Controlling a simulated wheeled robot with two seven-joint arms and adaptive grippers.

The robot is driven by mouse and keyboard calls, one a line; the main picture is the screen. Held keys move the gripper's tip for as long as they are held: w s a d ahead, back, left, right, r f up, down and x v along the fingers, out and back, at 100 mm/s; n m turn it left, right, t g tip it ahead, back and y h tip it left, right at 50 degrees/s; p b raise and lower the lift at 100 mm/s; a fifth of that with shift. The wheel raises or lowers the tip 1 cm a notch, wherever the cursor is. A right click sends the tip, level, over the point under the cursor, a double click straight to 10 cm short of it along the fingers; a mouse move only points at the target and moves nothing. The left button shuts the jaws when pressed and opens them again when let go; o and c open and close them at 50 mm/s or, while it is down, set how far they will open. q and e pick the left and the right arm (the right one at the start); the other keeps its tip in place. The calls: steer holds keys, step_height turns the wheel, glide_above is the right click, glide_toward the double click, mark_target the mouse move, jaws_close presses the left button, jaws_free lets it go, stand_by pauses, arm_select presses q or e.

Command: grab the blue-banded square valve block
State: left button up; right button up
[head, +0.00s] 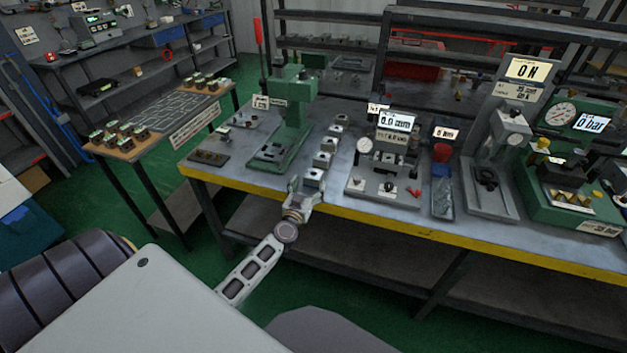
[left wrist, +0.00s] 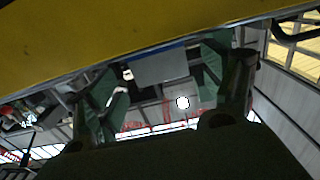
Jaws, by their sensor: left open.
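Several small grey blocks stand in a row on the workbench in the head view. The nearest block (head: 313,175) is at the bench's front edge, just beyond my left gripper (head: 303,187). Its band is too small to make out there. In the left wrist view, a grey block with a blue strip (left wrist: 160,68) shows in the gap between the two green fingers of my open left gripper (left wrist: 165,84). I cannot tell whether the fingers touch it. Another grey face with a bright white round spot (left wrist: 182,102) shows close by. My right gripper is not in view.
The workbench's yellow front edge (head: 390,221) runs right below the block row. A green press (head: 290,115) stands left of the row, and a gauge stand (head: 385,165) stands to the right. A dark tray (head: 209,158) lies at the bench's left end.

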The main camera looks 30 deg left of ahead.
mark_target(311, 179)
arm_select(q)
steer(key=shift+w, duration=0.15)
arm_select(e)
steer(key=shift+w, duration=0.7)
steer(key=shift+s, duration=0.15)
arm_select(q)
steer(key=shift+w+a+r, duration=0.1)
steer(key=shift+w+r, duration=0.05)
steer(key=shift+w, duration=0.2)
steer(key=shift+w+a+r, duration=0.15)
steer(key=shift+w+a, duration=0.05)
steer(key=shift+w, duration=0.45)
steer(key=shift+b+x, duration=0.35)
steer(key=shift+x, duration=1.15)
steer(key=shift+w, duration=0.1)
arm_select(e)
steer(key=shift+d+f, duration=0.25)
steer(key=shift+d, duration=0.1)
arm_select(q)
steer(key=shift+c, duration=0.5)
steer(key=shift+r, duration=0.15)
steer(key=c, duration=1.3)
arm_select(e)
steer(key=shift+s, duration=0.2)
